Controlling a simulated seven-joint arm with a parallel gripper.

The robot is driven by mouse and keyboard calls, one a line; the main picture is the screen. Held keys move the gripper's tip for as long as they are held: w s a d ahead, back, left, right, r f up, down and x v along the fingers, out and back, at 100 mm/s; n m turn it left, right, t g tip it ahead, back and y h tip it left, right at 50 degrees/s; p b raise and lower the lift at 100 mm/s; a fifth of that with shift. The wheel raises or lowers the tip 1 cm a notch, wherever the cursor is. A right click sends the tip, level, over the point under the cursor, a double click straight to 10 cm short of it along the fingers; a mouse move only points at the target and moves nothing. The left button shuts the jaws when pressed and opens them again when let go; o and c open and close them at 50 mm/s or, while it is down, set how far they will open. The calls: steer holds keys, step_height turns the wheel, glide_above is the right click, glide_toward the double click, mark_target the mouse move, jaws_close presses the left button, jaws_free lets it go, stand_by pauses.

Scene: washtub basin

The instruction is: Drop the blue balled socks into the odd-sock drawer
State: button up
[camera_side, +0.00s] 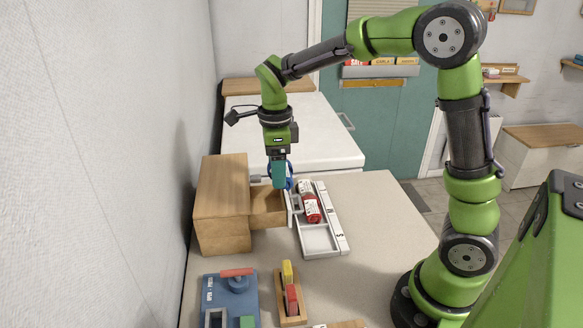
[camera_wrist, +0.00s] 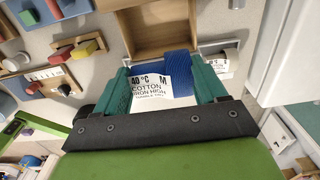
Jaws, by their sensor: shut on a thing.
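The blue balled socks (camera_wrist: 176,66) are between the two teal fingers of my gripper (camera_wrist: 163,82) in the wrist view, with a white care label reading 40 °C, M, cotton facing the camera. In the side view my gripper (camera_side: 279,174) points down, shut on the socks, and only a blue edge of the socks (camera_side: 289,178) shows beside the fingers. The odd-sock drawer (camera_side: 267,207) is pulled out of a wooden cabinet (camera_side: 222,203). The drawer (camera_wrist: 152,42) also shows just beyond the socks in the wrist view.
A white compartment tray (camera_side: 320,238) holding a red-and-white item (camera_side: 309,204) stands right beside the drawer. A blue board (camera_side: 230,296) and a wooden block with coloured pieces (camera_side: 290,300) lie nearer the camera. The table's right part is clear.

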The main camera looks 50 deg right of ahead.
steer(key=shift+w+a+f, duration=0.2)
steer(key=shift+w+f, duration=0.35)
steer(key=shift+f, duration=0.2)
steer(key=shift+w+a+f, duration=0.2)
steer(key=shift+w+f, duration=0.4)
steer(key=shift+f, duration=0.15)
steer(key=shift+w+a+f, duration=0.2)
steer(key=shift+w+f, duration=0.35)
steer(key=shift+f, duration=0.2)
steer(key=o, duration=1.1)
steer(key=shift+r, duration=0.15)
step_height(320, 180, up, 17)
